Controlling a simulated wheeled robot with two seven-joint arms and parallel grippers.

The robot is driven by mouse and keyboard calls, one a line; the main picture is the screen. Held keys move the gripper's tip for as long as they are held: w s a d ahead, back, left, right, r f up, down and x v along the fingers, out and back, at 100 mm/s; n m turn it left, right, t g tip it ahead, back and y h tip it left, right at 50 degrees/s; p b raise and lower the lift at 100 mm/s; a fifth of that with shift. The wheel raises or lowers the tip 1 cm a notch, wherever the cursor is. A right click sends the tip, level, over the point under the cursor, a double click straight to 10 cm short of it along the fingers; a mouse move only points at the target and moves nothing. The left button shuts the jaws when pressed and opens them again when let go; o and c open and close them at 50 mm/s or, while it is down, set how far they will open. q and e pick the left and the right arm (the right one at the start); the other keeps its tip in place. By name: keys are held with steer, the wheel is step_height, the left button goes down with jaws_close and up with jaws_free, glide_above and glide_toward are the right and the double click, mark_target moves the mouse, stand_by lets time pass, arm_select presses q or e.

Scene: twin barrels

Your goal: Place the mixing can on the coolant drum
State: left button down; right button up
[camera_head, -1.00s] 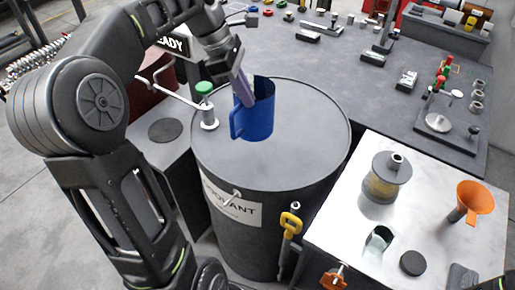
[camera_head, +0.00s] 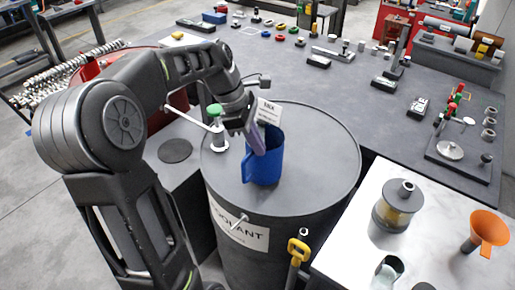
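The mixing can (camera_head: 271,163) is a blue, open-topped can with a handle on its left. It appears upright over the near-left part of the coolant drum's top; whether its base touches the lid is hard to tell. The coolant drum (camera_head: 325,170) is a large dark grey barrel with a flat top and a partly visible "COOLANT" label. My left gripper (camera_head: 258,139) reaches in from the left and is at the can's rim, shut on its wall; one finger shows and the other is hidden. My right gripper is out of view.
A green-topped tap (camera_head: 216,121) stands on the drum's left side, close to the can. A yellow-handled tool (camera_head: 298,250) is at the drum's front. The white table at right holds a filter jar (camera_head: 397,207) and an orange funnel (camera_head: 485,232). The drum's right side is clear.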

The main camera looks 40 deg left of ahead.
arm_select(q)
steer(key=shift+f, duration=0.9)
steer(key=shift+f, duration=0.15)
steer(key=c, duration=1.7)
jaws_free()
